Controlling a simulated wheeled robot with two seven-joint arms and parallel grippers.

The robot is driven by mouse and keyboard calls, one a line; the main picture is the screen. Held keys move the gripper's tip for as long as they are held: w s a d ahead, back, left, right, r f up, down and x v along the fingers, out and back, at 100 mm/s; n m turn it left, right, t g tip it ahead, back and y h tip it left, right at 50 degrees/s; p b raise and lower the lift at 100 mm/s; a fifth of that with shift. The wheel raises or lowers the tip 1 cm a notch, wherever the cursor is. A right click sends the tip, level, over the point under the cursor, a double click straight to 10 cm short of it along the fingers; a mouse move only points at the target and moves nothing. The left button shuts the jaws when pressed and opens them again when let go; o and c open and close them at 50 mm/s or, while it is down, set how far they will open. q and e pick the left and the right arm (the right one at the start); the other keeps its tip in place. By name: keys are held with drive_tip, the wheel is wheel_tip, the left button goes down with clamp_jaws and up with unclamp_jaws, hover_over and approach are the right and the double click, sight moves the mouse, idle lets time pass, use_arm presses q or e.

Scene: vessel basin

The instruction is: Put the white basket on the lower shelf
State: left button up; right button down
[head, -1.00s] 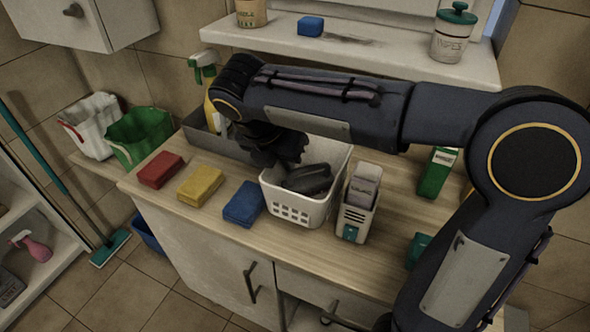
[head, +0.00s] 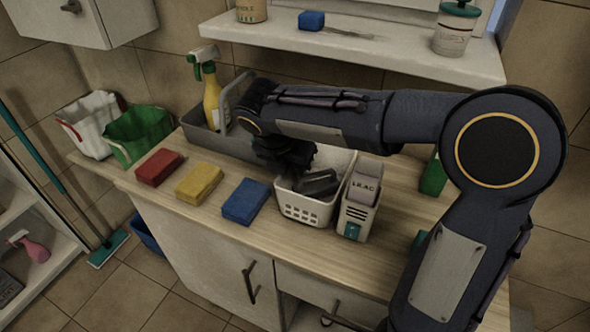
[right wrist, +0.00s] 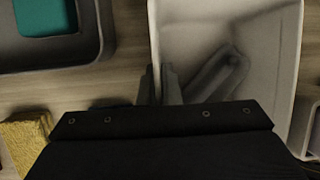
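The white basket (head: 308,209) stands on the wooden counter, with a dark looped item (head: 318,183) inside. In the head view my right gripper (head: 287,170) points down at the basket's back left side, and its fingertips are hidden. In the right wrist view its two narrow fingers (right wrist: 160,88) stand close together, one on each side of the basket's wall (right wrist: 156,40), and look closed on it. The basket interior also shows there. A white shelf unit (head: 52,262) stands low at the far left. My left gripper is not in view.
Red (head: 159,167), yellow (head: 199,184) and blue (head: 245,203) sponges lie left of the basket. A grey tray (head: 203,138) with a spray bottle (head: 211,100) is behind. A wall shelf (head: 385,55) hangs above.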

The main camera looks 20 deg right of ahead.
drive_tip(key=shift+w+d+f, duration=0.1)
drive_tip(key=shift+f, duration=0.05)
drive_tip(key=shift+f, duration=0.15)
drive_tip(key=c, duration=1.6)
unclamp_jaws()
